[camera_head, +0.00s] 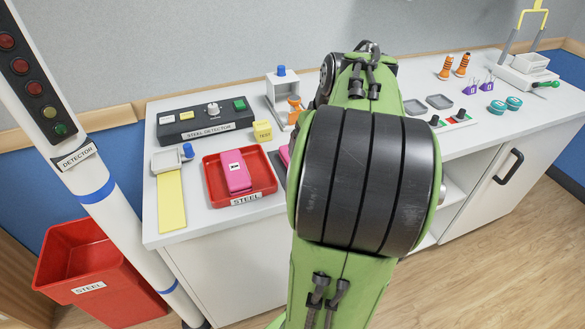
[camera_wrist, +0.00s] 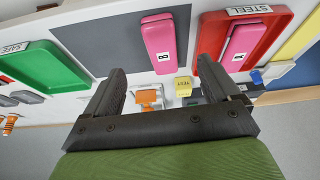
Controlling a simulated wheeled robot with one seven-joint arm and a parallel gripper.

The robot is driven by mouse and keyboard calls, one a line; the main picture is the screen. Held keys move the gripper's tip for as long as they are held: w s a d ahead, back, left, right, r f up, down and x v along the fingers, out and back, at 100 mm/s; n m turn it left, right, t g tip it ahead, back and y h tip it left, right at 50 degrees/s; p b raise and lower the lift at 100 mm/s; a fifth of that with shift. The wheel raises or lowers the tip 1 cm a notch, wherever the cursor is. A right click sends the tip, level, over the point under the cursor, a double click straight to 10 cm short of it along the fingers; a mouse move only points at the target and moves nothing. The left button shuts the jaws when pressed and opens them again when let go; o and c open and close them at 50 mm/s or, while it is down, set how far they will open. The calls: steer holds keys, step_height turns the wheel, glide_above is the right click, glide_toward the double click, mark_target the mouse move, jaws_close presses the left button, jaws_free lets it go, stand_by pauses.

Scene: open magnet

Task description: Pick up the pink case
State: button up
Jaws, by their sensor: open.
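One pink case (camera_wrist: 160,38) with a small white label lies on a dark grey mat (camera_wrist: 105,32) in the wrist view. In the head view my arm hides nearly all of it. A second pink case (camera_wrist: 237,52) lies in a red tray (camera_wrist: 276,28) labelled STEEL; in the head view this case (camera_head: 236,172) and tray (camera_head: 262,189) show left of my arm. My gripper (camera_wrist: 163,75) is open and empty, its fingers apart at either side below the mat's case in the picture. The head view does not show my fingers.
A green tray (camera_wrist: 40,62) labelled SAFE lies beyond the mat. A yellow TEST block (camera_head: 262,131), an orange part (camera_head: 294,108) and a steel detector box (camera_head: 205,122) stand on the white counter. A red STEEL bin (camera_head: 85,265) and a detector post (camera_head: 92,190) stand at left.

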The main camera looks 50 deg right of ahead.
mark_target(283, 154)
steer(key=b+x, duration=0.2)
steer(key=x, duration=0.4)
steer(key=shift+d+f, duration=0.15)
steer(key=shift+f, duration=0.25)
steer(key=b+x, duration=0.3)
steer(key=x, duration=0.2)
steer(key=shift+w+f, duration=0.3)
steer(key=shift+w, duration=0.05)
steer(key=shift+r, duration=0.1)
steer(key=shift+c, duration=0.4)
steer(key=c, duration=1)
